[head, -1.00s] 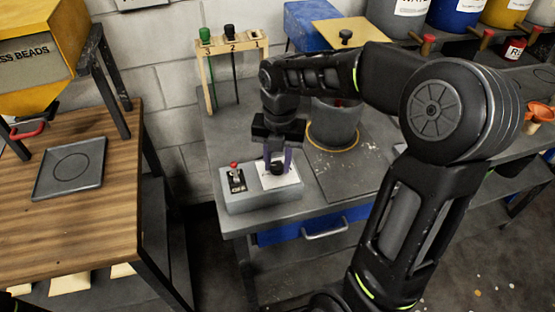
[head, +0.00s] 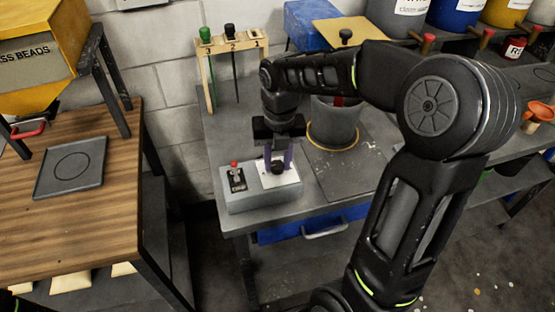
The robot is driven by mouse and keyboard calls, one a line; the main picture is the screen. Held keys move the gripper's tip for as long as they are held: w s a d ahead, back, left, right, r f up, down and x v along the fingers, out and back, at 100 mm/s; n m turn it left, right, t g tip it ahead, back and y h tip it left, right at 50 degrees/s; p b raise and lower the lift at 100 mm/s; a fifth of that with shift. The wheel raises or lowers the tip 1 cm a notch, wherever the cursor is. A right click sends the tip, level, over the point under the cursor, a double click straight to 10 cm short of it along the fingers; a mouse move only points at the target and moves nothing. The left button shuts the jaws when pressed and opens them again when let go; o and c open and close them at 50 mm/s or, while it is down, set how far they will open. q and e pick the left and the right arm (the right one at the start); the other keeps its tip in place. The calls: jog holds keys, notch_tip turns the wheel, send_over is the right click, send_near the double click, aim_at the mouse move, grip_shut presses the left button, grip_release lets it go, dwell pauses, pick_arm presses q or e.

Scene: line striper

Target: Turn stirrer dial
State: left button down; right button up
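The stirrer dial (head: 278,168) is a small black knob on a white plate on top of a grey control box (head: 262,198). The box sits at the front left of the grey bench. My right gripper (head: 278,162) points down over the white plate, its purple fingers on either side of the dial. I cannot tell whether the fingers touch the dial. A red-tipped toggle switch (head: 236,177) is on the same box, left of the dial. My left gripper is not in view.
A grey pot (head: 335,125) stands behind and right of the box. A wooden rack (head: 234,47) with numbered rods stands at the back. A wooden table (head: 75,215) with a grey tray (head: 72,168) is at left, across a gap. My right arm covers part of the bench.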

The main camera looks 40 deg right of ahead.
aim_at(278, 164)
jog(key=o, duration=0.5)
jog(key=shift+c, duration=0.2)
jog(key=shift+r, duration=0.15)
notch_tip(278, 164, up, 8)
jog(key=shift+s+d+f+b, duration=0.1)
jog(key=shift+f+b, duration=0.15)
jog(key=shift+b, duration=0.2)
